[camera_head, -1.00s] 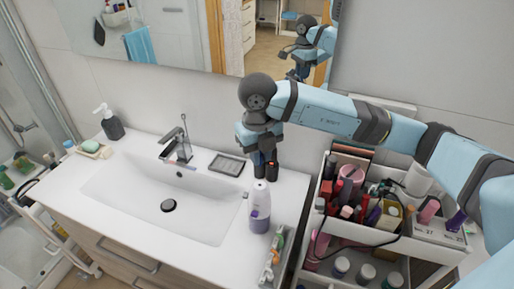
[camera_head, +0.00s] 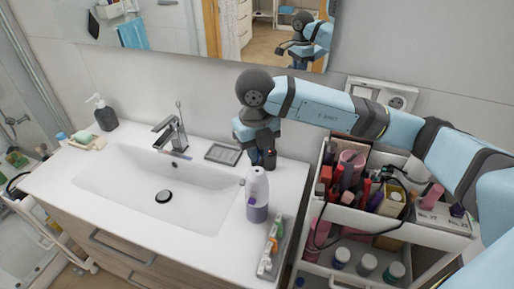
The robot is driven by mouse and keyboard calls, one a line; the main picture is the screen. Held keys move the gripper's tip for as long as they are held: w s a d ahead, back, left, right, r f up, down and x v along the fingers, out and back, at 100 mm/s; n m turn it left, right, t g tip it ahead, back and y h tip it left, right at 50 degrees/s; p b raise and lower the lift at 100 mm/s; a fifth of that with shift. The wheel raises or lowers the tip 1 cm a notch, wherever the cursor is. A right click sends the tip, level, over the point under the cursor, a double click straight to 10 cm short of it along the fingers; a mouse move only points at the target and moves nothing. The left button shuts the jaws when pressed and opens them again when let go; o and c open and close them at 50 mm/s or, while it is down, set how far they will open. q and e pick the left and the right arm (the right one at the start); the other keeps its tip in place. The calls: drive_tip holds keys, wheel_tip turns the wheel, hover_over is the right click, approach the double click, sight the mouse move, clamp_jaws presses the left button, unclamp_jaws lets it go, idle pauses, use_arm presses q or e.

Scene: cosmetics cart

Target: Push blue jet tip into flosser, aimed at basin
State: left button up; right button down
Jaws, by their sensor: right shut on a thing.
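The flosser (camera_head: 257,207), with a white upper part and a purple-grey lower part, stands upright on the countertop right of the basin (camera_head: 132,187). My right gripper (camera_head: 263,160) points down just behind and above the flosser's top. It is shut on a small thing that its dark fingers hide. I cannot make out the blue jet tip, nor whether the gripper touches the flosser. A spout-like bump near the flosser's top points left toward the basin. My left gripper is not in view.
A narrow tray (camera_head: 282,262) with small coloured items lies in front of the flosser. A soap dish (camera_head: 222,154) and faucet (camera_head: 172,130) stand behind the basin. A crowded cosmetics cart (camera_head: 430,237) is at the right. A mirror (camera_head: 170,22) hangs behind.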

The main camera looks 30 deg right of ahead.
drive_tip(key=shift+f+b, duration=0.45)
drive_tip(key=shift+f, duration=0.45)
drive_tip(key=shift+b, duration=0.6)
idle(1.2)
drive_tip(key=shift+f+b, duration=1.15)
drive_tip(key=shift+f, duration=0.15)
drive_tip(key=c, duration=1)
unclamp_jaws()
drive_tip(key=shift+r, duration=0.1)
drive_tip(key=r, duration=1.3)
drive_tip(key=shift+a+r, duration=0.2)
drive_tip(key=shift+r, duration=0.2)
